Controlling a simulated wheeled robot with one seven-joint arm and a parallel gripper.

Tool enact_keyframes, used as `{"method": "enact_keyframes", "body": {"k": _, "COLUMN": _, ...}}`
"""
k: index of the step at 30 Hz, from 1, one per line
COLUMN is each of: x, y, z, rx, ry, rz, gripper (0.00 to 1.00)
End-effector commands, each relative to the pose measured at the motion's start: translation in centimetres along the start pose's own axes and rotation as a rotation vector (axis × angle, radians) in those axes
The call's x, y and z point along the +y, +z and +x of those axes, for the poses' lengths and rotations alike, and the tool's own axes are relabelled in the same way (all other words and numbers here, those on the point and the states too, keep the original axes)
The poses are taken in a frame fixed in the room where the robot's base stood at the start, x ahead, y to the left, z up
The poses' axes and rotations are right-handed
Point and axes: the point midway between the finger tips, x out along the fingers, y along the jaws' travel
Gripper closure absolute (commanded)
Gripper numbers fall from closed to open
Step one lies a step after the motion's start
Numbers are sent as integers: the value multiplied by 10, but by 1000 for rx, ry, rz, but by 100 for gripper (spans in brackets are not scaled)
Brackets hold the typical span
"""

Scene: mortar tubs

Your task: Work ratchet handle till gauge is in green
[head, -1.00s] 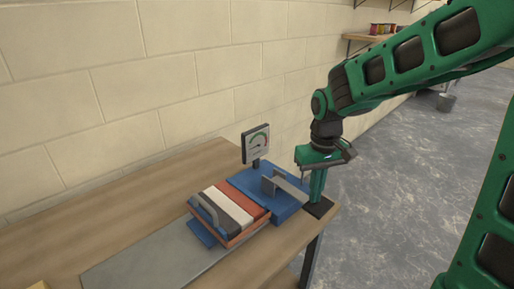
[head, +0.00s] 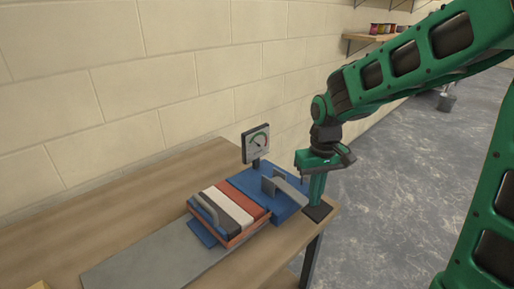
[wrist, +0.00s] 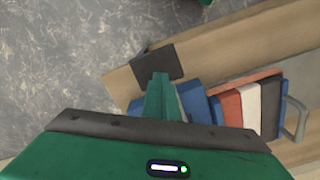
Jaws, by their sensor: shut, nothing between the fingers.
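The gauge (head: 257,142) stands upright behind the blue ratchet base (head: 243,182) and has a pale face with a coloured arc. Its dark needle appears to point up and left, but is too small to read surely against the green. The grey ratchet handle (head: 291,188) slants from the base toward my fingers. My gripper (head: 317,202) is shut and empty, pointing down at the handle's outer end, just above a dark pad (head: 324,212) at the table's right end. The wrist view shows the shut fingers (wrist: 160,84) beside that pad (wrist: 158,62). Contact with the handle cannot be told.
A strapped stack of orange, white and dark slabs (head: 232,211) with a grey loop handle sits left of the base. A grey strip (head: 150,256) lies on the wooden table (head: 60,245). The block wall is close behind. Open floor lies right.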

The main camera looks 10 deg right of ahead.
Motion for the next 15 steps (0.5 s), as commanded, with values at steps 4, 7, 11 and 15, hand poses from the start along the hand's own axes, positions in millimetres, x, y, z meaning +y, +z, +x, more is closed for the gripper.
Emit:
{"method": "enact_keyframes", "body": {"k": 4, "x": 0, "y": -1, "z": -16, "rx": 4, "ry": 0, "rz": 0, "gripper": 100}}
{"method": "enact_keyframes", "body": {"k": 7, "x": 0, "y": -1, "z": -27, "rx": 5, "ry": 0, "rz": 0, "gripper": 100}}
{"method": "enact_keyframes", "body": {"k": 11, "x": 0, "y": -1, "z": -40, "rx": 4, "ry": -1, "rz": -1, "gripper": 100}}
{"method": "enact_keyframes", "body": {"k": 15, "x": 0, "y": 0, "z": -55, "rx": 5, "ry": 0, "rz": -1, "gripper": 100}}
